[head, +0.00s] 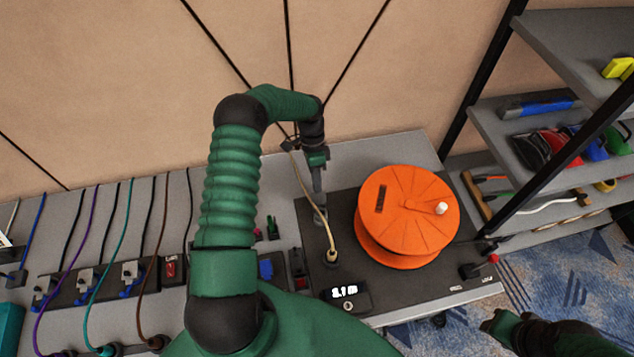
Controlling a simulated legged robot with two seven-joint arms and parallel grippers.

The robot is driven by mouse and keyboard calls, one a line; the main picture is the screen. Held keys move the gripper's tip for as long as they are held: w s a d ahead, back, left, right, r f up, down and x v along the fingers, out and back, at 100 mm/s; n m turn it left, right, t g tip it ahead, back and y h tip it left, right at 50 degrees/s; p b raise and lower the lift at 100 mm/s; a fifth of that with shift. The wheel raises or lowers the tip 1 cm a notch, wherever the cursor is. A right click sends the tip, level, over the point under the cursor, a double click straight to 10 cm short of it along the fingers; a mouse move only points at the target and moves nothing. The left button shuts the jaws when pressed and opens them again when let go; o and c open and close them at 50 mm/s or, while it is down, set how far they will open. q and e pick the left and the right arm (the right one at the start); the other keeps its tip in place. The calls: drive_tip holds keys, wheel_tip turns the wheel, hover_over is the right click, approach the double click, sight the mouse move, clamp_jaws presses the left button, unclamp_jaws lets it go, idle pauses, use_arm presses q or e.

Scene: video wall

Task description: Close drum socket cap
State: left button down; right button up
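The orange cable drum (418,203) stands on a black panel on the bench, with a white knob (440,208) on its top. To its left, a round socket (332,257) with a beige cable (307,190) running into it sits on the panel. My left gripper (319,213) points down just above the panel, behind this socket and left of the drum. Its fingers are small, and I cannot tell if they are open or shut. I cannot make out a socket cap clearly. My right gripper (492,325) shows at the lower right, away from the bench, its fingers unclear.
A lit display (346,293) is at the panel's front. Power strips with plugs (90,280) and several coloured cables fill the bench's left side. A shelf rack (545,105) with tools stands at the right. Blue patterned carpet (560,270) lies below.

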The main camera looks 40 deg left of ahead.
use_arm(q)
drive_tip(key=shift+d+r+t+y+p, duration=0.1)
drive_tip(key=shift+r+t+y+p, duration=0.1)
drive_tip(key=shift+t+y+p, duration=0.15)
idle(0.3)
drive_tip(key=shift+s+d+r+t+y+p, duration=0.25)
drive_tip(key=shift+d+y+p, duration=0.1)
drive_tip(key=shift+p, duration=0.3)
drive_tip(key=shift+s+d, duration=0.15)
drive_tip(key=shift+d, duration=0.05)
drive_tip(key=shift+s+d+t+y, duration=0.25)
drive_tip(key=shift+t+y, duration=0.15)
drive_tip(key=shift+y, duration=0.1)
drive_tip(key=shift+s+d+f+t+y+b, duration=0.25)
drive_tip(key=shift+d+t+y+b, duration=0.1)
drive_tip(key=shift+d+t+y, duration=0.2)
drive_tip(key=t+y+b, duration=0.1)
drive_tip(key=b, duration=0.1)
drive_tip(key=shift+s+d+f+b, duration=0.15)
drive_tip(key=shift+s+d+b, duration=0.25)
drive_tip(key=shift+s+d+t+y+b, duration=0.2)
drive_tip(key=shift+d+t+y+b, duration=0.1)
drive_tip(key=shift+y+b, duration=0.35)
